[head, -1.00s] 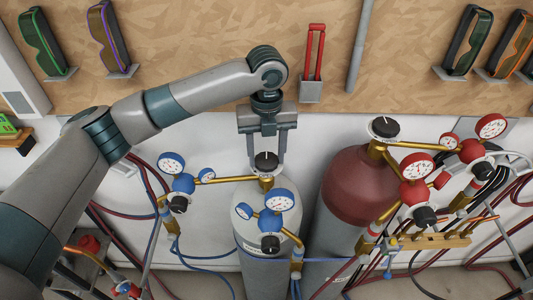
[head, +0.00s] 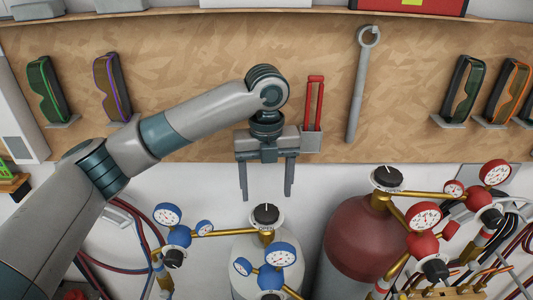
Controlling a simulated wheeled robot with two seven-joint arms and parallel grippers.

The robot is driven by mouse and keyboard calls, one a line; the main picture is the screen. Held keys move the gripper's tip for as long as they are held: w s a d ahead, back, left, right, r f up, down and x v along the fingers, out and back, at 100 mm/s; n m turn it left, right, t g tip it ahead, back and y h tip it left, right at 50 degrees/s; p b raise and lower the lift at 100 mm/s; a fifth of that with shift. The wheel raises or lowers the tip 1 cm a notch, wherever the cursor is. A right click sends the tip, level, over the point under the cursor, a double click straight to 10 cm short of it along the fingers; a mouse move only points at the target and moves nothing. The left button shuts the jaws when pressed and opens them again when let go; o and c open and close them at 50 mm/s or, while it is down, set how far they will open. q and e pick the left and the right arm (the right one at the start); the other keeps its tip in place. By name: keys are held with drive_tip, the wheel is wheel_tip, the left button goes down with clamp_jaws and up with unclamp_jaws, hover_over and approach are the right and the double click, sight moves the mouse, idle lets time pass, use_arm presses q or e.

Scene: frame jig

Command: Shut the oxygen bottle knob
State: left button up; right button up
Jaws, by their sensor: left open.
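The oxygen bottle (head: 245,250) is the pale grey-white cylinder at the lower centre, with blue gauges. Its black round knob (head: 265,215) sits on top of a brass valve and carries a small white mark. My left gripper (head: 266,196) points down, open and empty, with its two fingers spread wider than the knob. In the head view the fingertips end just above the knob, apart from it. The exact depth between them is hard to tell. My right gripper is not in view.
A blue-backed gauge (head: 281,255) stands in front of the knob and a blue regulator (head: 178,236) to its left. A dark red bottle (head: 365,240) with a similar black knob (head: 386,178) stands at right. A wooden tool board (head: 210,45) is behind.

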use_arm(q)
wheel_tip(320, 180, up, 11)
drive_tip(key=b, duration=0.3)
drive_tip(key=shift+r, duration=0.15)
drive_tip(key=shift+s, duration=0.1)
